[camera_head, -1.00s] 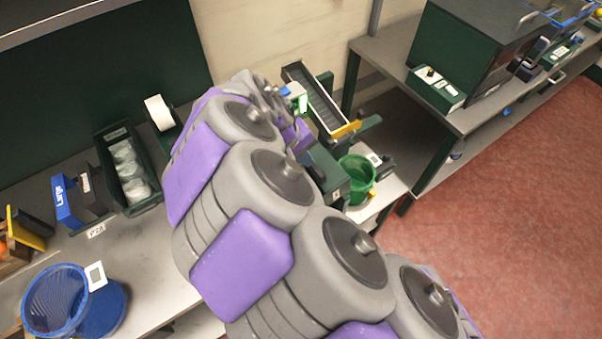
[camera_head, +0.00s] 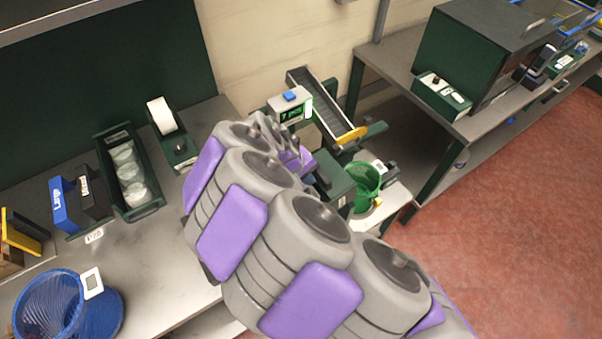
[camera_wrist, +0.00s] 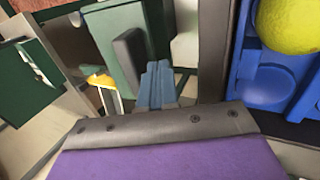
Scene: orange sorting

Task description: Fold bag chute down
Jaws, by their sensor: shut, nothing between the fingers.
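The sloping chute (camera_head: 322,108), a dark ribbed channel with pale sides, stands at the back by the wall. Its lower end has a yellow piece (camera_head: 352,134). Below it is a green bag-like container (camera_head: 366,185); I cannot tell which part is the bag chute. My gripper (camera_head: 292,150) is at the far end of my purple and grey arm, left of the chute's lower end and partly hidden.
A display box (camera_head: 291,105) stands just behind my gripper. A green bin of bags (camera_head: 128,172) and a blue mesh basket (camera_head: 52,305) are on the left bench. Red floor is clear at right.

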